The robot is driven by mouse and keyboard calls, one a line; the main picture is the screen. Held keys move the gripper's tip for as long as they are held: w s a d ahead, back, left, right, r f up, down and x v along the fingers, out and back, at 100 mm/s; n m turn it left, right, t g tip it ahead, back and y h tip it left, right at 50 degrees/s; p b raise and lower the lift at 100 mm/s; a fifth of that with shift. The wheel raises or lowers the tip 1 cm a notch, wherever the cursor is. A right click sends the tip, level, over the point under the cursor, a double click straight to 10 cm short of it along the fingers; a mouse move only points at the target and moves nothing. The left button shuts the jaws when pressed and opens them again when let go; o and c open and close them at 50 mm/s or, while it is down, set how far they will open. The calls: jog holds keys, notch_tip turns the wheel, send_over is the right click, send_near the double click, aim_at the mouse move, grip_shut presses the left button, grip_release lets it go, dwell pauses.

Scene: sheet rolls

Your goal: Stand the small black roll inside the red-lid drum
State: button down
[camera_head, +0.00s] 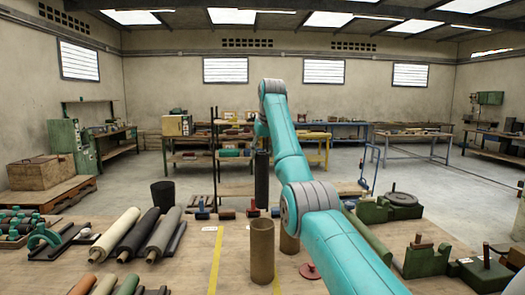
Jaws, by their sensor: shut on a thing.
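The small black roll (262,182) hangs upright in my gripper (262,151), which is shut on its upper end. The gripper is partly hidden by my arm. A tall brown open drum (262,252) stands on the table below the roll, nearly in line with it in the picture. A second brown drum (288,240) stands just behind to the right, partly hidden by my arm. A round red lid (309,271) lies flat on the table right of the front drum. The roll appears above the drums and apart from them; its depth is hard to tell.
Larger grey, black and cream rolls (140,233) lie on a rack at left. A black bin (163,194) stands behind them. Small blue and red blocks (227,213) line the table's back edge. Green metal fixtures (426,259) crowd the right. Yellow tape (215,262) marks the table.

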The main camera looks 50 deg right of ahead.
aim_at(265, 195)
jog(key=shift+f, duration=10.2)
jog(key=shift+c, duration=1.1)
grip_release()
jog(key=shift+f, duration=0.1)
jog(key=shift+v, duration=3.8)
